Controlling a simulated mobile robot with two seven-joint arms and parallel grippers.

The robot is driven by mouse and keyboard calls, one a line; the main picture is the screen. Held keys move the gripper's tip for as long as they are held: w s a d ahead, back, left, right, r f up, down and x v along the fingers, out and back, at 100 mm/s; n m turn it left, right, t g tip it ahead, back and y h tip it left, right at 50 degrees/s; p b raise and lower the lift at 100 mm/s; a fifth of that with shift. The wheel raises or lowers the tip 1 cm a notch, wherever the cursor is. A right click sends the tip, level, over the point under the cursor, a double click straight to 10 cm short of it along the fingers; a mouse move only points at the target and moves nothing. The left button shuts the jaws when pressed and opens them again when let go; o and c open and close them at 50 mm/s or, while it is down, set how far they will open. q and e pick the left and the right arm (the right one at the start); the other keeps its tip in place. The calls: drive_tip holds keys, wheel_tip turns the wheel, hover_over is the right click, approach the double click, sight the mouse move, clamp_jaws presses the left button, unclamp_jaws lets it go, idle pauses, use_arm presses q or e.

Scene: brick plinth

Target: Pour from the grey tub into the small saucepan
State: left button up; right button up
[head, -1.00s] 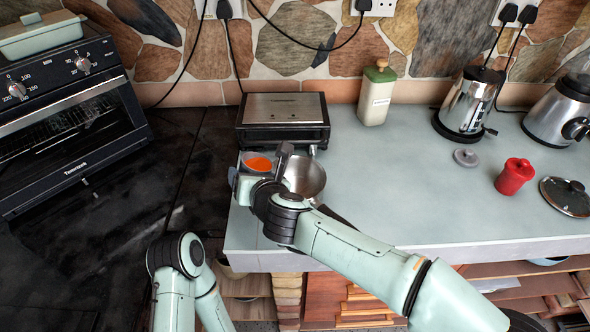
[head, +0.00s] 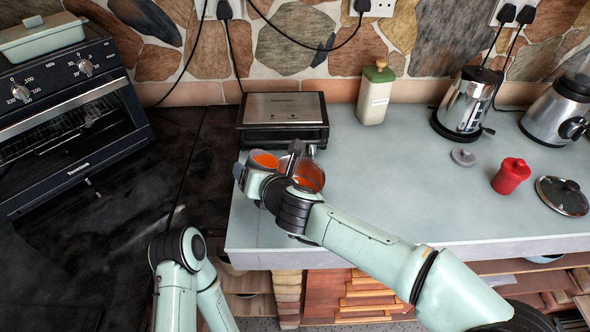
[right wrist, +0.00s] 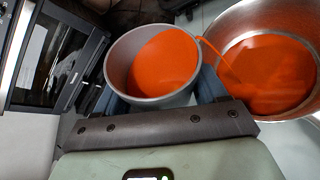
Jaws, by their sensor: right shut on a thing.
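The grey tub (right wrist: 118,60) holds orange liquid and is tilted to the right in the right wrist view. My right gripper (head: 267,168) is shut on it, with a finger on each side. A thin orange stream runs over the tub's right rim into the small saucepan (right wrist: 232,32). Orange liquid covers much of the saucepan's bottom. In the head view the saucepan (head: 322,178) stands on the worktop just right of the tub, partly hidden by my gripper. My left arm shows at the lower left; its gripper is out of view.
A black and silver appliance (head: 283,110) stands close behind the tub. A bottle with a green lid (head: 376,95), a kettle (head: 466,103), a red jar (head: 511,177), a small grey lid (head: 463,157) and a glass lid (head: 563,196) are further right. The worktop's middle (head: 410,185) is clear.

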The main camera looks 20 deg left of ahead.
use_arm(q)
drive_tip(key=shift+r+p, duration=0.3)
use_arm(e)
drive_tip(key=shift+r, duration=0.2)
use_arm(q)
drive_tip(key=shift+w+r+p, duration=0.25)
drive_tip(key=shift+r+p, duration=0.3)
use_arm(e)
drive_tip(key=shift+w+d+r+m+g, duration=0.15)
drive_tip(key=shift+w+d+m+g, duration=0.1)
drive_tip(key=shift+m+g, duration=0.05)
use_arm(q)
drive_tip(key=shift+r, duration=0.2)
use_arm(e)
drive_tip(key=shift+r+y, duration=0.1)
drive_tip(key=shift+y, duration=0.2)
use_arm(q)
drive_tip(key=shift+w+r+p, duration=0.1)
drive_tip(key=shift+r+p, duration=0.1)
drive_tip(key=shift+p, duration=0.2)
use_arm(e)
drive_tip(key=shift+w+d, duration=0.1)
use_arm(q)
drive_tip(key=shift+r, duration=0.2)
use_arm(e)
drive_tip(key=shift+r+m, duration=0.15)
drive_tip(key=shift+m, duration=0.15)
